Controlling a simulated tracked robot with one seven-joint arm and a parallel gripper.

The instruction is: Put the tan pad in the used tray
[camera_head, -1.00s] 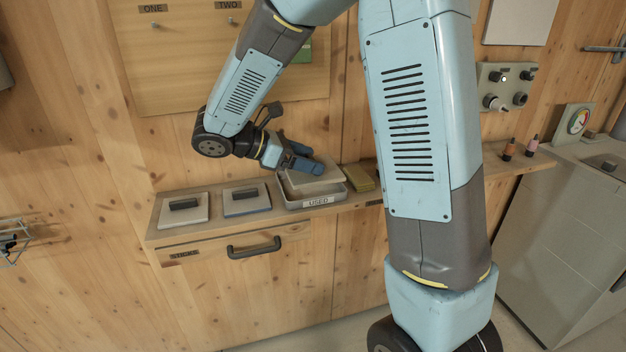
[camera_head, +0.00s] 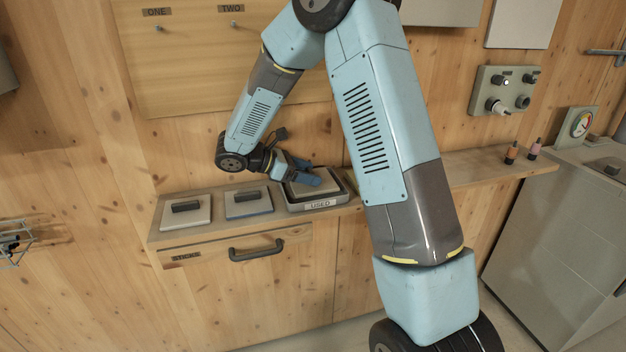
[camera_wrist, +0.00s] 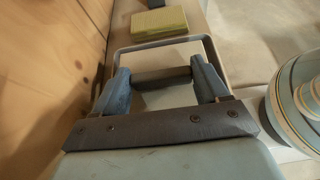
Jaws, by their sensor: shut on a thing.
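The pad (camera_head: 327,182) looks level and lies within the tray's rim (camera_wrist: 208,45). I cannot tell whether its underside touches the tray floor. My fingers hide part of the pad.
Two pads with dark handles, one pale (camera_head: 186,214) and one blue-edged (camera_head: 248,203), lie left of the tray. A yellow-green block (camera_wrist: 158,23) lies just beyond the tray. A drawer handle (camera_head: 256,250) sticks out below the shelf.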

